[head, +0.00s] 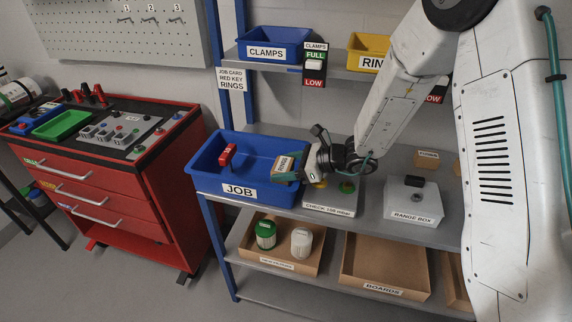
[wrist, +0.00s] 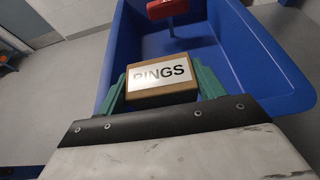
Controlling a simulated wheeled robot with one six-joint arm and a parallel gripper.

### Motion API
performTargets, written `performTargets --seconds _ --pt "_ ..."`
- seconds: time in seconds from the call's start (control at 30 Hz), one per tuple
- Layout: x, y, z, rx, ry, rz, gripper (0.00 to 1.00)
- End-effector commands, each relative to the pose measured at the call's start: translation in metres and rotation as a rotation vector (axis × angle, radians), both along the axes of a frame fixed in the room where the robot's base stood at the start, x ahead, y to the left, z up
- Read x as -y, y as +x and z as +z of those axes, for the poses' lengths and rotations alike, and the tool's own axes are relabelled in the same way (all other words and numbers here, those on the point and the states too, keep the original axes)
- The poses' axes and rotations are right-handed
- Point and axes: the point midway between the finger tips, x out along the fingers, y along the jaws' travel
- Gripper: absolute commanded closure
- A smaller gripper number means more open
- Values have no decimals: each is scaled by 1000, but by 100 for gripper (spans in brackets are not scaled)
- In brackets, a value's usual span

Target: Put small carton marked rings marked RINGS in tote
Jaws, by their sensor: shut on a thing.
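The small carton marked RINGS (wrist: 161,77) is brown with a white label. It is gripped between the green fingers of my gripper (wrist: 160,85) in the wrist view. In the head view the carton (head: 284,165) and my gripper (head: 290,168) are at the right side of the blue JOB tote (head: 205,186), over its opening near the right wall. I cannot tell whether the carton touches the tote. A red object (head: 228,155) is in the tote at the left; it also shows in the wrist view (wrist: 166,8).
A check-use panel (head: 335,212) and a white RANGE BOX (head: 411,203) stand right of the tote. A blue CLAMPS bin (head: 272,44) and a yellow bin (head: 366,47) sit on the upper shelf. A blue shelf post (head: 242,85) rises behind the tote. The tote's middle looks free.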

Motion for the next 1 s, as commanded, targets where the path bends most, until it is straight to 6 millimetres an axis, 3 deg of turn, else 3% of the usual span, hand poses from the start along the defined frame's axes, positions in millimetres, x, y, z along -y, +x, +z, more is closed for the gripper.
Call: performTargets --seconds 0.13,0.17,0.23,0.53,0.67,1.0 --pt "0 0 -2 0 0 0 56" --pt "0 0 -2 0 0 1 27" --pt "0 0 -2 0 0 1 10" --pt "0 0 0 1 0 0 10" --pt "0 0 12 3 0 1 10" --pt "65 -21 39 1 0 -4 10"
